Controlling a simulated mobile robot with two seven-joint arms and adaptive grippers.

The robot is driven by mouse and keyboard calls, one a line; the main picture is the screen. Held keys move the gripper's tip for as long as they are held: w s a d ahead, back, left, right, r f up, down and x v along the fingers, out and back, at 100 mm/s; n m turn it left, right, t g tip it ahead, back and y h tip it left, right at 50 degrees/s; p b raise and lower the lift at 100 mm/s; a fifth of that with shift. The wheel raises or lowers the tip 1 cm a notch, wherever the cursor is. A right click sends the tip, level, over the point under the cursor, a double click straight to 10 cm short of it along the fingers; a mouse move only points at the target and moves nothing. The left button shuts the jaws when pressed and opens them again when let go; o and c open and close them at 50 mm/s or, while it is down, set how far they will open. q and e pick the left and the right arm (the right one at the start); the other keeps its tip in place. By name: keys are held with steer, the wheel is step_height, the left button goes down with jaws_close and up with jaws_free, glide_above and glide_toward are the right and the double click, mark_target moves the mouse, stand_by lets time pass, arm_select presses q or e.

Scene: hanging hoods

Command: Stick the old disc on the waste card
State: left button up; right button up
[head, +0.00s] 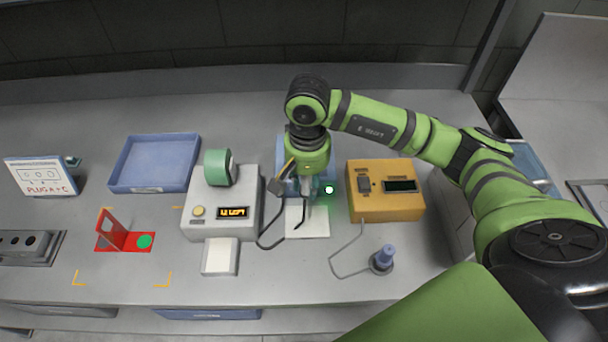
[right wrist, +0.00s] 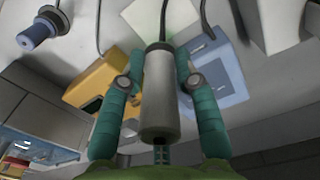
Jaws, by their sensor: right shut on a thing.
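My right gripper (head: 308,190) is shut on a grey cylindrical tool (right wrist: 158,95), which lies between both teal fingers in the right wrist view. In the head view the tool is mostly hidden by the gripper. A white card (head: 315,223) lies flat on the bench just below and in front of the gripper. It also shows at the top of the right wrist view (right wrist: 150,15). I cannot tell whether the tool's tip touches it. A green disc (head: 144,241) sits on a red plate at the left; I cannot tell whether it is the old disc. My left gripper is out of view.
A white machine (head: 194,225) with a green roll stands left of the gripper, a yellow box (head: 386,206) right of it. A blue block (right wrist: 215,80) is close behind the tool. A blue-knobbed piece (head: 383,257) stands front right. A blue tray (head: 153,166) is back left. Cables cross the bench.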

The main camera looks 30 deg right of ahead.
mark_target(307, 221)
steer(key=shift+f+b, duration=2.8)
steer(key=shift+f, duration=3.3)
steer(key=shift+f+b, duration=0.3)
steer(key=shift+b, duration=0.1)
steer(key=shift+r+p, duration=0.5)
steer(key=shift+r, duration=0.45)
steer(key=shift+r+p, duration=1.15)
steer(key=shift+r, duration=1.5)
steer(key=shift+o, duration=0.5)
steer(key=shift+c, duration=0.5)
